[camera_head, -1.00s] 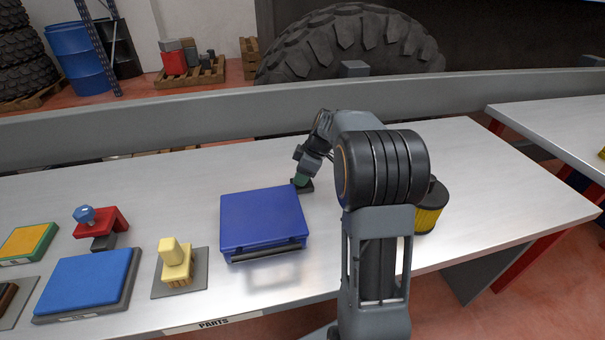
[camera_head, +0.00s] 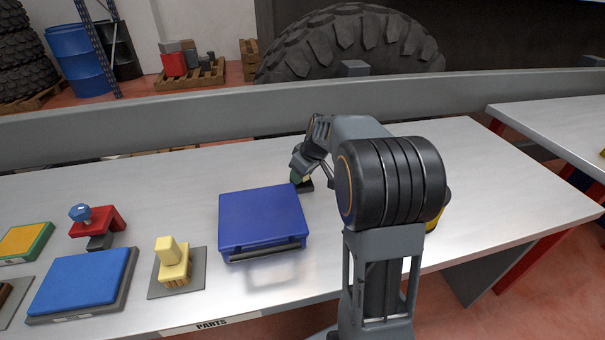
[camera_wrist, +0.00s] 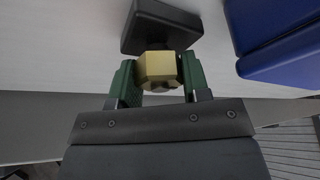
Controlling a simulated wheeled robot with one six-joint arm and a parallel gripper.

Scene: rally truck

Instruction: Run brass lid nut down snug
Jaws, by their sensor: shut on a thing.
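A brass hexagonal nut (camera_wrist: 158,68) sits between the two green fingers of my gripper (camera_wrist: 158,80) in the wrist view. The fingers are shut on it from both sides. A dark block (camera_wrist: 160,22) lies just beyond the nut; whether the nut touches it I cannot tell. In the head view my gripper (camera_head: 296,178) reaches down at the far right corner of the blue case, beside a small dark block (camera_head: 306,186). The nut is too small or hidden to make out there. No lid is clearly seen under the nut.
The blue case (camera_head: 262,222) stands close left of my gripper and also shows in the wrist view (camera_wrist: 280,45). A cream brush-like piece (camera_head: 173,262), a blue pad (camera_head: 80,280) and a red clamp (camera_head: 97,221) lie further left. A yellow thing (camera_head: 436,216) is mostly hidden behind my arm.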

